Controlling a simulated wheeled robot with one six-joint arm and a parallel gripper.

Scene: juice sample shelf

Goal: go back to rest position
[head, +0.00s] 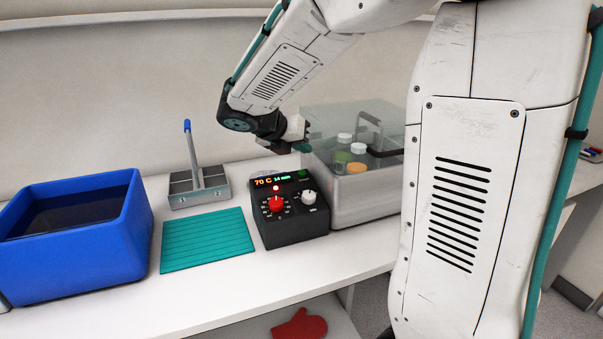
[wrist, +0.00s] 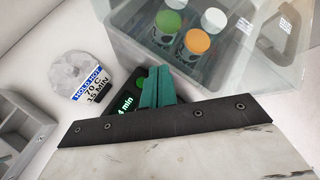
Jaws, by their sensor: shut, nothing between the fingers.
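My gripper (head: 303,147) is in the head view above the back of the black control box (head: 290,228), close to the clear-lidded bath (head: 365,208). Its teal fingers show in the wrist view (wrist: 157,87), shut together with nothing between them. The control box has a lit display reading 70 C and 14 min, a red knob and a white knob. In the wrist view the fingers cover part of the display. Inside the bath stand several bottles with green, orange and white caps, such as the orange-capped bottle (wrist: 196,42). The lid is down on the bath.
A blue tub (head: 75,245) of dark liquid stands at the left. A teal ridged mat (head: 207,240) lies beside it. A grey metal rack with a blue-tipped handle (head: 190,185) stands behind. A "hold hot 70 C 15 min" tag (wrist: 92,84) is near the box. A red mitt (head: 300,325) lies below.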

